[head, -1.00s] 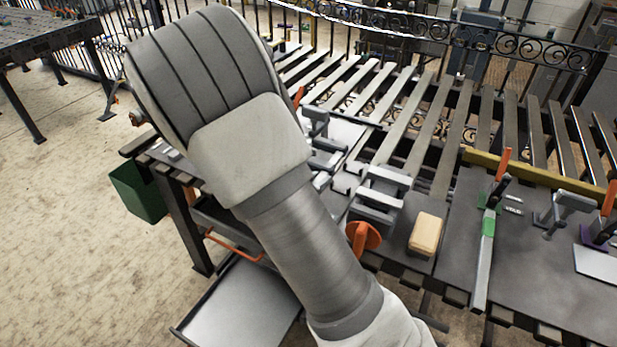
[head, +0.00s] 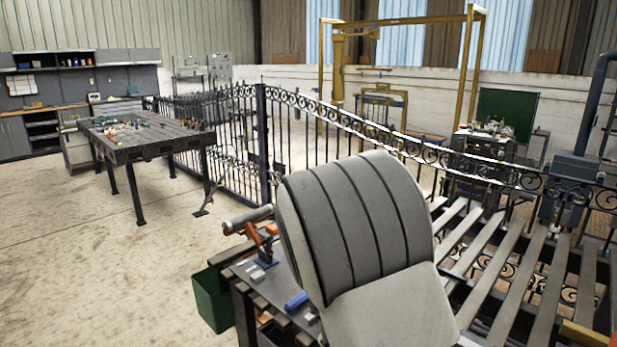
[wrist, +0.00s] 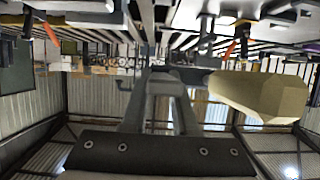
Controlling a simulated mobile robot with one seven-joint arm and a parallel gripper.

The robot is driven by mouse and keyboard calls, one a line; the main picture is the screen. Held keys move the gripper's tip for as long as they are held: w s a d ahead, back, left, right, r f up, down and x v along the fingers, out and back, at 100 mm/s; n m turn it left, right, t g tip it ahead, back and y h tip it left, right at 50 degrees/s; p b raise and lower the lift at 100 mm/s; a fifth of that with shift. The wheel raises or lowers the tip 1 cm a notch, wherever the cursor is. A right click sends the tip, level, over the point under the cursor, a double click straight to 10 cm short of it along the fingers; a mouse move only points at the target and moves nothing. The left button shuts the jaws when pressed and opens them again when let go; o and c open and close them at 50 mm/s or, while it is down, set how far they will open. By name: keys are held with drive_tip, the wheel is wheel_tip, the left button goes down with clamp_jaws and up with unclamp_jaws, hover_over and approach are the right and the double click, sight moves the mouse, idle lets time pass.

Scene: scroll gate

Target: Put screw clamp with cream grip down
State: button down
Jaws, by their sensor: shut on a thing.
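My gripper (wrist: 163,82) shows in the wrist view, its fingers closed in at the middle of the picture. It is shut on the screw clamp, whose thick pale cream grip (wrist: 258,95) sticks out to the right of the fingers. A dark bar runs from the fingertips towards this grip; the rest of the clamp is hard to make out. In the head view my own arm hides the gripper and the clamp. The wrist picture is upside down, with the roof at the bottom, and the clamp appears held in the air.
In the head view, a welding bench with grey slats (head: 515,275) lies right of my arm. An orange-handled clamp (head: 264,246) and a blue piece (head: 295,302) are on its left end, above a green bin (head: 212,300). Another bench (head: 150,140) stands back left; open floor lies between.

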drive_tip(key=shift+w+a+n+t+y+b, duration=0.3)
drive_tip(key=shift+w+a+b, duration=0.05)
drive_tip(key=shift+b, duration=0.7)
drive_tip(key=shift+w+a+n+t+y+b, duration=0.3)
drive_tip(key=shift+a+n+t+y+b, duration=0.15)
drive_tip(key=shift+a+n+y+b, duration=0.4)
drive_tip(key=shift+w+a+n+t+y+b, duration=0.25)
drive_tip(key=shift+a+n+t+y+b, duration=0.25)
drive_tip(key=shift+a+n+y+b, duration=0.4)
drive_tip(key=shift+w+a+n+t+y+b, duration=0.3)
drive_tip(key=shift+a+n+t+y+b, duration=0.2)
drive_tip(key=shift+a+n+y, duration=0.45)
drive_tip(key=shift+a, duration=0.2)
drive_tip(key=shift+s, duration=0.1)
